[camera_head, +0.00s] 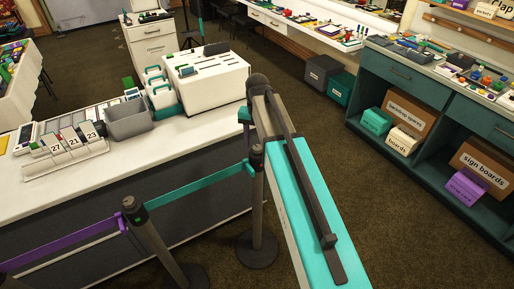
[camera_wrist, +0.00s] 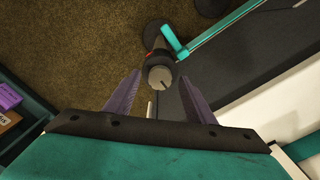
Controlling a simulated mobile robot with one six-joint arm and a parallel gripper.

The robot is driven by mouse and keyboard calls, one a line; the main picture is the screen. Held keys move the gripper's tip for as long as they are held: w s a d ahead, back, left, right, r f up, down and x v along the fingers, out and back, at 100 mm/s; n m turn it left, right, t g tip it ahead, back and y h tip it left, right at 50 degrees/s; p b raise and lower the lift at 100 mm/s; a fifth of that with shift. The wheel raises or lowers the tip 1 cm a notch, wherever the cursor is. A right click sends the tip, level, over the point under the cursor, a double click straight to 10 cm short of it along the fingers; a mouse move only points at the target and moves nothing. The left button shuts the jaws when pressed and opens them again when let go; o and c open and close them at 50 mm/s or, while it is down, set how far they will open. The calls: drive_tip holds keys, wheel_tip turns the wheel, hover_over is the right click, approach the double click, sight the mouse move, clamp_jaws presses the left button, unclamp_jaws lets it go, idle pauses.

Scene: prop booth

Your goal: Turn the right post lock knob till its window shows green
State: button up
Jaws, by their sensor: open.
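The right post (camera_head: 257,190) stands upright on a round dark base, with a teal belt running left from its head. In the wrist view its grey round lock knob (camera_wrist: 160,78) has a dark line across its face, and a small red window (camera_wrist: 150,53) shows beside it. My gripper (camera_wrist: 160,74) is open. Its two purple-grey fingers are spread either side of the knob in the picture; I cannot tell whether the tips reach down to it. No finger appears to touch it. In the head view my arm hides most of the gripper.
The left post (camera_head: 150,230) has a purple belt on its left and a small green spot near its top. A white-topped counter (camera_head: 150,150) with a card rack, grey bin and white box stands behind the belts. Teal shelving (camera_head: 410,100) is at right. Carpet between is clear.

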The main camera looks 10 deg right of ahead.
drive_tip(key=shift+f, duration=0.5)
drive_tip(key=c, duration=1)
drive_tip(key=shift+a, duration=0.15)
drive_tip(key=shift+c, duration=0.4)
